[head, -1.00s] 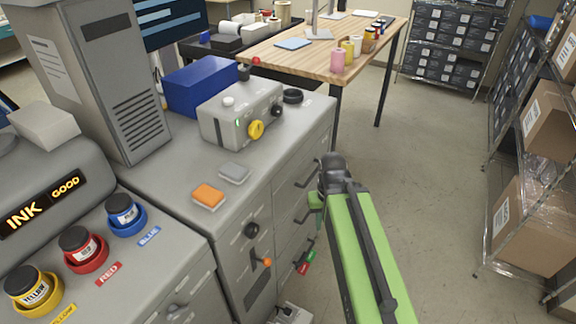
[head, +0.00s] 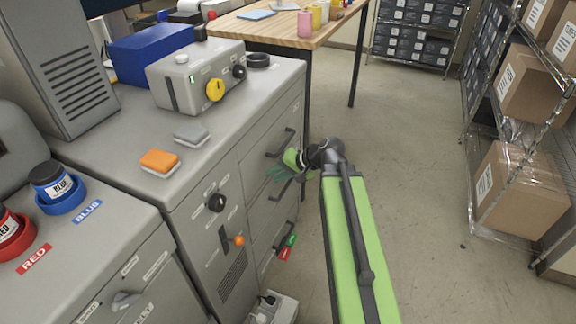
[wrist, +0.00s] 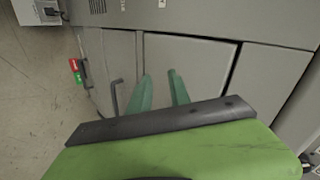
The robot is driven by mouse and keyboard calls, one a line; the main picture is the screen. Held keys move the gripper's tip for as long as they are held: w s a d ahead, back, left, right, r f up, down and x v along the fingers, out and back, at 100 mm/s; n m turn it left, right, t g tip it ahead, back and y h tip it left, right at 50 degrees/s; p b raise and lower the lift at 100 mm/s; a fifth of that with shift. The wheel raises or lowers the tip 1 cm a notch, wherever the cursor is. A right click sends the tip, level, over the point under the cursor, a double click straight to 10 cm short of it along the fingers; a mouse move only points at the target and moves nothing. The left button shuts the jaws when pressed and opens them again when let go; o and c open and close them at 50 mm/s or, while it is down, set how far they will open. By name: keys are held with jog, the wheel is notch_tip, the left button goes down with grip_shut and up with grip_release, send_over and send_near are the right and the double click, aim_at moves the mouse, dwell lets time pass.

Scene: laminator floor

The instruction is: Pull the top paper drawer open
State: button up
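The grey cabinet has a column of drawers on its front. The top drawer (head: 262,138) has a dark bar handle (head: 281,143) and looks shut in the head view. A second handle (head: 280,189) sits below it. My gripper (head: 275,174) is at the cabinet front, below the top handle and near the second one. In the wrist view, my gripper's two green fingers (wrist: 161,90) are apart with nothing visible between them. They point at a drawer front (wrist: 195,62) edged by a dark gap. A handle (wrist: 117,98) shows just left of the fingers.
A red and green item (head: 288,247) hangs by the lowest handle. A machine with a yellow knob (head: 215,90), an orange block (head: 160,162) and a grey block (head: 191,134) sit on the cabinet top. A box shelf (head: 530,140) stands right; the floor (head: 415,150) between is clear.

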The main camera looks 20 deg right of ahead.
jog(key=w+d+f+m+t+b, duration=0.1)
jog(key=d+m+t+b, duration=0.15)
jog(key=d, duration=0.25)
jog(key=w+d+f+m+t+b, duration=0.2)
jog(key=d+b, duration=0.1)
jog(key=d, duration=0.2)
jog(key=m+t+b, duration=0.3)
jog(key=t, duration=0.1)
send_near(286, 143)
jog(key=shift+n+g+h, duration=0.25)
jog(key=shift+n+h, duration=0.05)
jog(key=shift+n, duration=0.05)
jog(key=b+x, duration=0.1)
jog(key=x, duration=0.2)
jog(key=b+x, duration=0.1)
jog(key=x, duration=0.3)
jog(key=b+x, duration=0.1)
jog(key=x, duration=0.3)
jog(key=shift+w+d, duration=0.1)
jog(key=shift+d, duration=0.15)
grip_shut()
